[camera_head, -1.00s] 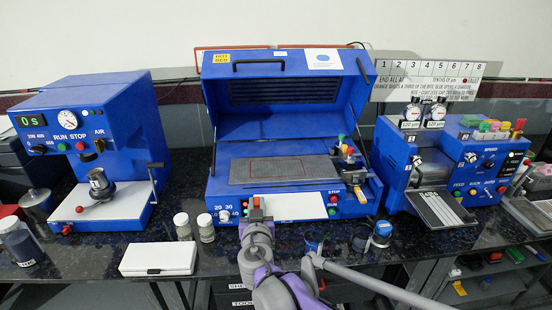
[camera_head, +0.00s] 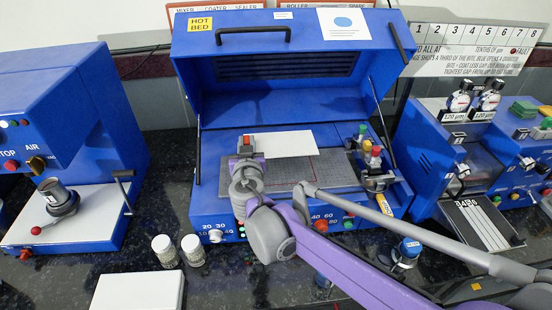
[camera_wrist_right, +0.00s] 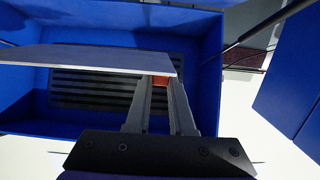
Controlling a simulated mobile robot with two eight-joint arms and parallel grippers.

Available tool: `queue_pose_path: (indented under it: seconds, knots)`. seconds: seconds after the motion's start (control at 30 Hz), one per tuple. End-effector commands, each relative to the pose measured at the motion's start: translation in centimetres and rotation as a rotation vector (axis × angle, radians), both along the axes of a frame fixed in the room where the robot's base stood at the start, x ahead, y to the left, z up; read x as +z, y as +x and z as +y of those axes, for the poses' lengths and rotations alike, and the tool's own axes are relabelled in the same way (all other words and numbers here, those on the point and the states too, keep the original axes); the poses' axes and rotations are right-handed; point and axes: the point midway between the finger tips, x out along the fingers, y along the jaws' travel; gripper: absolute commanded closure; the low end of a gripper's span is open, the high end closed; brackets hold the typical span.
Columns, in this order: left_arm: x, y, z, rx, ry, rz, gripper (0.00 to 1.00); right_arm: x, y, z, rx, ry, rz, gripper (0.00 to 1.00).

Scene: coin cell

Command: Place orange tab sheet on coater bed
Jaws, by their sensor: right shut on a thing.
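The white sheet (camera_head: 286,144) with an orange tab (camera_head: 246,140) is in my right gripper (camera_head: 246,150), which is shut on the tab. The sheet extends to the right over the back part of the grey coater bed (camera_head: 325,175); I cannot tell whether it touches the bed. A thin red outline is partly visible on the bed. In the right wrist view the sheet (camera_wrist_right: 100,60) is seen nearly edge-on, with the orange tab (camera_wrist_right: 160,80) between the fingers (camera_wrist_right: 160,85). My left gripper is not in view.
The coater's blue lid (camera_head: 290,85) stands open behind the bed. Knobs and a coloured-top fixture (camera_head: 372,160) stand at the bed's right end. Two jars (camera_head: 180,250) and a white case (camera_head: 138,292) are at front left. Blue machines flank the coater.

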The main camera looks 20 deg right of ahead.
Motion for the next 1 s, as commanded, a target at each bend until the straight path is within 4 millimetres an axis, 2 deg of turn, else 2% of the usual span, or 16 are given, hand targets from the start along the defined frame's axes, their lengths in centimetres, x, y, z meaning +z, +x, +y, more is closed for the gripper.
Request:
queue_pose_path:
  seconds: [0.07,0.3,0.57,0.7,0.8,1.0]
  knots:
    - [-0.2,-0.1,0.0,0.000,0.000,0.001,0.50,-0.7,0.0,0.0,0.000,0.000,0.000,1.00]
    - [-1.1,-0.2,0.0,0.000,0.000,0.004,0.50,-5.1,0.0,0.0,0.000,0.000,0.001,1.00]
    - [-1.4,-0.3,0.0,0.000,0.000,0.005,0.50,-7.3,0.0,0.0,0.000,-0.001,0.000,1.00]
    - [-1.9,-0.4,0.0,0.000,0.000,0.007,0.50,-9.4,0.0,0.0,0.000,-0.001,0.000,1.00]
    - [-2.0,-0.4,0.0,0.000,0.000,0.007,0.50,-10.1,0.0,0.0,0.000,-0.001,0.000,1.00]
    - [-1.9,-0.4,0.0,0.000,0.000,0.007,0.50,-10.0,0.0,0.0,0.000,0.000,0.000,1.00]
